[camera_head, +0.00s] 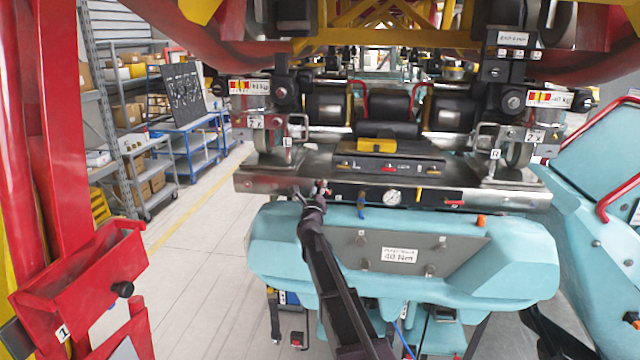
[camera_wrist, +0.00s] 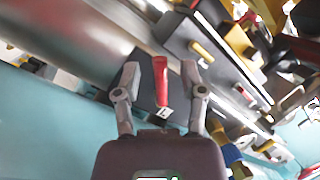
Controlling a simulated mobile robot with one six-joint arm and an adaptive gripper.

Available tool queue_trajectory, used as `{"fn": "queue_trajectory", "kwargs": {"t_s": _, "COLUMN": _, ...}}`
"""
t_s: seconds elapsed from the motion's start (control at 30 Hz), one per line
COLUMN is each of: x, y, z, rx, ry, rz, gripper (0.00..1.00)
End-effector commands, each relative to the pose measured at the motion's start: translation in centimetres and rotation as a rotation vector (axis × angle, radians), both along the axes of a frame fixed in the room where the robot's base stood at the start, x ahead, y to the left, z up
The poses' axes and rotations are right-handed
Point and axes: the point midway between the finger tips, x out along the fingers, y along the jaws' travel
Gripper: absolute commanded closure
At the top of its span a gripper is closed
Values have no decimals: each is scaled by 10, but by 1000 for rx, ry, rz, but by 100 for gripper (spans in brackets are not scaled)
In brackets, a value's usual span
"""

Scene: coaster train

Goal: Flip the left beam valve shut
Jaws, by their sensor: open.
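The left beam valve is at the left part of the metal beam (camera_head: 260,182). Its red handle (camera_wrist: 161,80) shows in the wrist view, with a small white tag (camera_wrist: 164,112) at its lower end. The handle is a small red spot beside my gripper (camera_head: 312,191) in the head view. In the wrist view my gripper (camera_wrist: 161,78) is open, with one finger on each side of the red handle. I cannot tell whether either finger touches it. The handle's turn is hard to read in the head view.
A pressure gauge (camera_head: 392,197), a blue fitting (camera_head: 361,203) and another red handle (camera_head: 453,202) sit along the beam to the right. A dark tray (camera_head: 425,168) with a yellow block (camera_head: 376,145) is above. A teal body (camera_head: 275,240) lies below. A red post (camera_head: 65,150) stands left.

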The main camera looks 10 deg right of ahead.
Motion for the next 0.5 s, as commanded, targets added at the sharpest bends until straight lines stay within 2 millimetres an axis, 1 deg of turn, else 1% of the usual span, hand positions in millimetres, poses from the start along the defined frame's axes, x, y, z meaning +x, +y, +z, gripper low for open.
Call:
{"fn": "queue_trajectory", "kwargs": {"t_s": 0.03, "x": 6, "y": -1, "z": 3, "rx": 0, "ry": 0, "rz": 0, "gripper": 47}}
{"fn": "queue_trajectory", "kwargs": {"t_s": 0.17, "x": 12, "y": -4, "z": 4, "rx": 1, "ry": 0, "rz": 0, "gripper": 47}}
{"fn": "queue_trajectory", "kwargs": {"t_s": 0.5, "x": 13, "y": -5, "z": 4, "rx": 1, "ry": 0, "rz": 0, "gripper": 47}}
